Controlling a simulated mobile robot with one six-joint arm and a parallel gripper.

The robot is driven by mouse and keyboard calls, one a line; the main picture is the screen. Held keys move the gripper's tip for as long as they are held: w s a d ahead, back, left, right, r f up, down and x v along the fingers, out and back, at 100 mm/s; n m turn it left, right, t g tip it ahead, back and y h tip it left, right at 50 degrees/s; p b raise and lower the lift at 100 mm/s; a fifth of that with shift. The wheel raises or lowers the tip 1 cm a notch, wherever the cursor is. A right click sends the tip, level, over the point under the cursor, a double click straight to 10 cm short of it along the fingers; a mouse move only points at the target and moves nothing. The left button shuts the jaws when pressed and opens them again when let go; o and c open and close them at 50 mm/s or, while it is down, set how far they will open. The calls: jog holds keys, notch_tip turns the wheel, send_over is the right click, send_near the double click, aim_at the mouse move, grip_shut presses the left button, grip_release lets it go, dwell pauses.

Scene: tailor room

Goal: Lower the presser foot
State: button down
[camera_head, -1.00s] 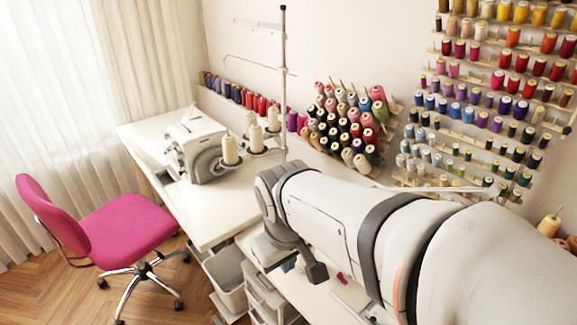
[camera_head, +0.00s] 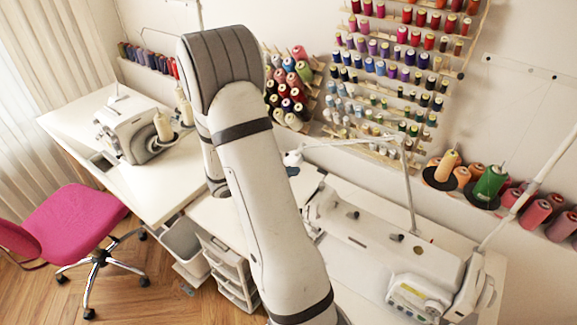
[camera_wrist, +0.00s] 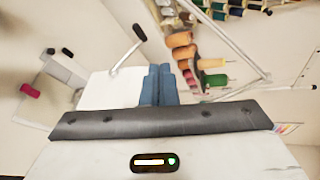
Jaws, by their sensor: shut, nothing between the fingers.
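A white sewing machine (camera_head: 385,245) stands on the right-hand table in the head view, with a panel of buttons (camera_head: 415,297) at its right end. I cannot make out its presser foot; my arm covers part of that area. A second, boxy white machine (camera_head: 135,130) stands on the left table, its presser foot also not distinguishable. My gripper (camera_wrist: 160,72) shows in the wrist view with its two blue fingers together and nothing between them.
A thin white jointed arm (camera_head: 408,185) rises behind the right machine. Thread cones, including a green one (camera_head: 490,182), stand on the right. Thread racks (camera_head: 405,70) line the wall. A pink chair (camera_head: 70,215) stands at left. White drawers (camera_head: 228,270) are below the tables.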

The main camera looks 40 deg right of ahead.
jog(key=w+d+f+n+t+b, duration=0.1)
jog(key=d+f+n+b, duration=0.2)
jog(key=d, duration=0.8)
jog(key=shift+d+f+n+h+b, duration=0.3)
jog(key=shift+d+f+b, duration=0.1)
jog(key=shift+f+b, duration=0.55)
jog(key=shift+w+f, duration=0.1)
